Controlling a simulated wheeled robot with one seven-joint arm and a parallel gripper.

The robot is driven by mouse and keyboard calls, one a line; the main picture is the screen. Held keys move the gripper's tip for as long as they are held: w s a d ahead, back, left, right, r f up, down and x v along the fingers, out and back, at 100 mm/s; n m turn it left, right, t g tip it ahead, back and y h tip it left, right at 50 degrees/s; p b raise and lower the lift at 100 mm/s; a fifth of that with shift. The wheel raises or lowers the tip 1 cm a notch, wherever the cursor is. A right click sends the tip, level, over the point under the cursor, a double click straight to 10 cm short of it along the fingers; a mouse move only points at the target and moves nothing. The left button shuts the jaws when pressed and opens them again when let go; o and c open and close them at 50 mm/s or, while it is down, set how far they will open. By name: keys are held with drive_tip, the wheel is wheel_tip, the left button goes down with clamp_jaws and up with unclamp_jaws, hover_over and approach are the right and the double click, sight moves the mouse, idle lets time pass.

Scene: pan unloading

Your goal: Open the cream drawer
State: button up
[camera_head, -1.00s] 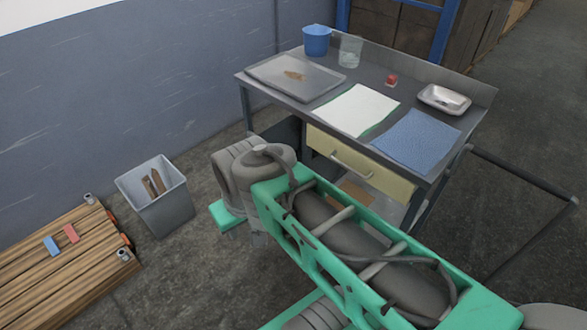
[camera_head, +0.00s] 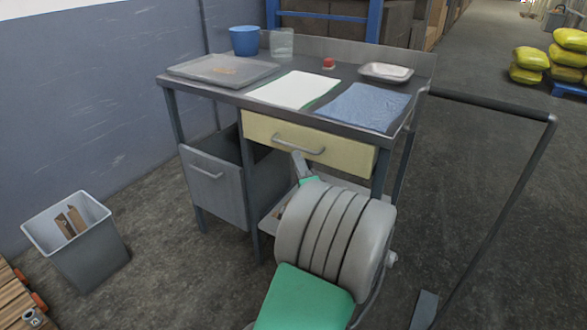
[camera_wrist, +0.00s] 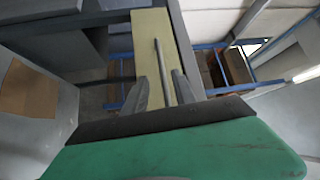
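The cream drawer (camera_head: 345,155) sits under the right part of the grey workbench top, its front looking about flush with the bench. It has a grey bar handle (camera_head: 298,147). My gripper (camera_head: 299,161) is just below and in front of the handle in the head view, partly hidden by my wrist. In the wrist view, the cream front (camera_wrist: 152,45) and the handle (camera_wrist: 161,62) lie ahead. My gripper's fingers (camera_wrist: 162,92) are apart, one on each side of the handle's near end. I cannot tell whether they touch it.
A grey drawer (camera_head: 212,185) at lower left stands out, its top open. On the workbench (camera_head: 225,92) are a blue bucket (camera_head: 244,41), clear beaker (camera_head: 281,43), tray (camera_head: 223,70), white sheet (camera_head: 293,89), blue cloth (camera_head: 364,105), red button (camera_head: 328,64) and metal dish (camera_head: 386,72). A bin (camera_head: 84,250) stands left.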

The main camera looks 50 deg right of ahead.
sight(294, 147)
drive_tip(key=p+x, duration=0.1)
drive_tip(key=x, duration=0.6)
drive_tip(key=shift+w+d+r, duration=0.15)
drive_tip(key=shift+d+r, duration=0.05)
drive_tip(key=shift+d, duration=0.1)
clamp_jaws()
idle(1.0)
